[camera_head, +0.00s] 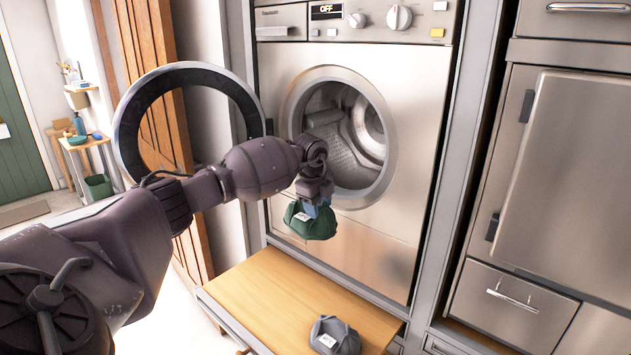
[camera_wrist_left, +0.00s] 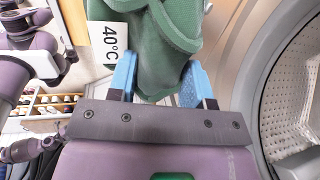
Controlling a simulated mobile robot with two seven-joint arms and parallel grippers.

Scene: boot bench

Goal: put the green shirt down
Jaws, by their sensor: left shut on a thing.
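The green shirt (camera_head: 312,225) is a bunched dark green cloth with a white tag. My left gripper (camera_head: 315,203) is shut on it and holds it in the air in front of the washing machine, above the wooden bench top (camera_head: 265,300). In the left wrist view the green shirt (camera_wrist_left: 165,45) sits between the blue fingertips (camera_wrist_left: 160,82), and its tag reads 40°C. My right gripper is not in view.
The washing machine (camera_head: 400,215) has its round door (camera_head: 130,105) swung open to the left; its display reads OFF. A grey bundled cloth (camera_head: 334,336) with a white tag lies on the bench top's front right. The bench's left part is clear.

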